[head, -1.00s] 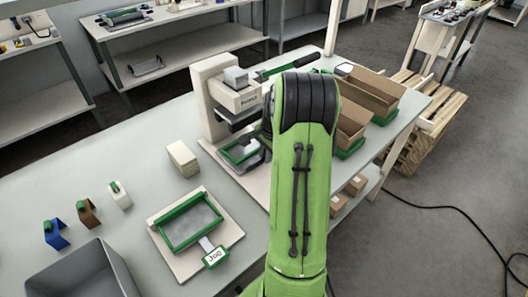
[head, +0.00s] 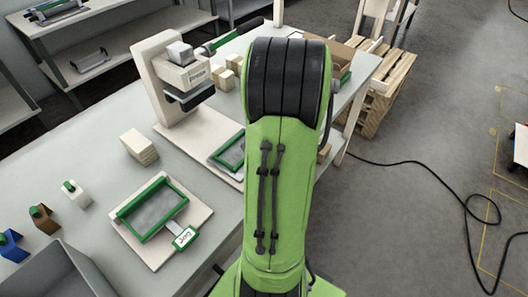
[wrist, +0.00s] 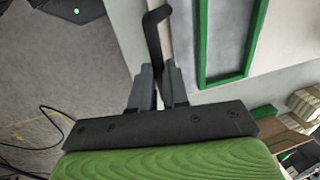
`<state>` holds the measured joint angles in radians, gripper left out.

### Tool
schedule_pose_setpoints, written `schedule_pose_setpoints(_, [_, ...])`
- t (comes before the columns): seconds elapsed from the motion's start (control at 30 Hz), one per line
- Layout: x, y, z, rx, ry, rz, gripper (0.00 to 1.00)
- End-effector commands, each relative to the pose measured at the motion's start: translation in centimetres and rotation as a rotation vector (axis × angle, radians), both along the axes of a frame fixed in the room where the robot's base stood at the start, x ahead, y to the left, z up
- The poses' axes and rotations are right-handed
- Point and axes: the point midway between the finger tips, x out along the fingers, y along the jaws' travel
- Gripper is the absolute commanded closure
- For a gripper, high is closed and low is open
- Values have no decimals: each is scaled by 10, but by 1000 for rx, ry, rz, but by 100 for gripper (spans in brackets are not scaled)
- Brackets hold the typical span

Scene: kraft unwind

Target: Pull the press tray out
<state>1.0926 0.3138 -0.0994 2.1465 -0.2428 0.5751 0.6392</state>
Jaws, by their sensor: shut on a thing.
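The press tray (head: 225,158) has a green frame and lies on the pale base in front of the press (head: 160,85), clear of the press head; its right part is hidden behind my arm. In the wrist view the green frame (wrist: 203,60) runs up the right of centre. My gripper (wrist: 157,88) is shut on a black bent handle (wrist: 153,35) beside the frame. In the head view my arm hides the gripper and the handle.
A second green-framed plate (head: 155,208) with a label lies at the front left. A cream block (head: 139,147), small coloured holders (head: 43,218) and a grey bin (head: 55,275) are also on the table. Open floor lies to the right.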

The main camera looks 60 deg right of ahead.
Motion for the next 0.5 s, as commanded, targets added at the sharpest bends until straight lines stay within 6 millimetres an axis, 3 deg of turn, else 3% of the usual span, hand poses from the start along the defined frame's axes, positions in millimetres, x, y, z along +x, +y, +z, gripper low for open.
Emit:
schedule_pose_setpoints(0.17, [0, -1, 1, -3, -1, -1, 100])
schedule_pose_setpoints(0.2, [0, -1, 1, -3, -1, -1, 81])
schedule_pose_setpoints(0.33, [0, -1, 1, -2, -1, 0, 61])
schedule_pose_setpoints(0.5, [0, 0, 0, -1, -1, 0, 60])
